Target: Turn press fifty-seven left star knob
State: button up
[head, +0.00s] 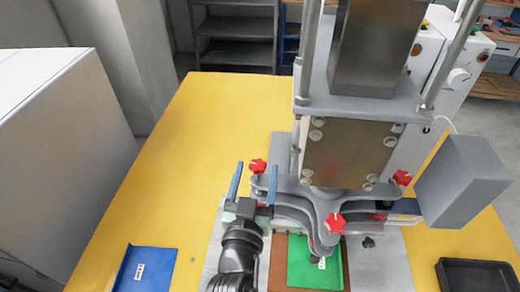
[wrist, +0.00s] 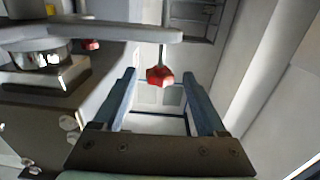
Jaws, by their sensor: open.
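The press (head: 350,150) stands on the yellow table. Three red star knobs sit on its grey clamp plate: a left knob (head: 257,166), a front knob (head: 334,223) and a right knob (head: 402,178). My gripper (head: 254,180) is open beside the left knob, its two blue fingers pointing up and away. In the wrist view a red star knob (wrist: 160,76) hangs from a thin rod, between and beyond the tips of my open fingers (wrist: 158,85). No contact between fingers and knob shows. No number is readable on the press.
A blue tray (head: 145,268) with a label lies on the left of the yellow table (head: 185,140). A green piece (head: 312,265) lies in front of the press. A grey box (head: 462,182) and a black tray (head: 478,276) are at right. The table's left part is mostly free.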

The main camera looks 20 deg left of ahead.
aim_at(259, 160)
jog(key=shift+p+x, duration=0.5)
jog(key=shift+x, duration=2.15)
grip_shut()
